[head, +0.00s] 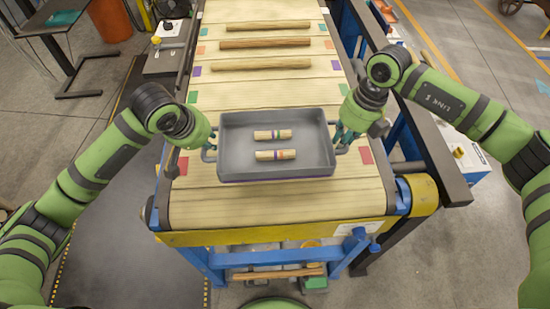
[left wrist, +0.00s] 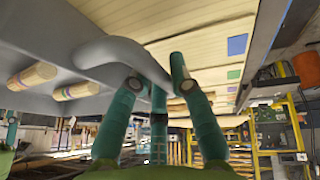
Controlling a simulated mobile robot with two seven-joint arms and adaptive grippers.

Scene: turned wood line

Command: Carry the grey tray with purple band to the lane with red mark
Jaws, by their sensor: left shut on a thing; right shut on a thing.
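The grey tray (head: 228,147) with a purple band along its lower front edge is over the slatted wooden belt, holding two short banded wood pieces (head: 273,134) (head: 276,155). It spans between the two red marks (head: 183,166) (head: 366,155). I cannot tell whether it touches the belt. My left gripper (head: 209,147) is shut on its left handle; the left wrist view shows the teal fingers (left wrist: 158,100) around the grey handle (left wrist: 112,50). My right gripper (head: 341,138) is shut on its right handle.
Three long wood rods (head: 268,26) (head: 265,43) (head: 262,64) lie across the belt further back, at the teal, orange and purple marks. The lane with green marks (head: 192,97) holds no rod. Bare belt (head: 270,204) lies in front of the tray, up to the yellow end rail (head: 270,235).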

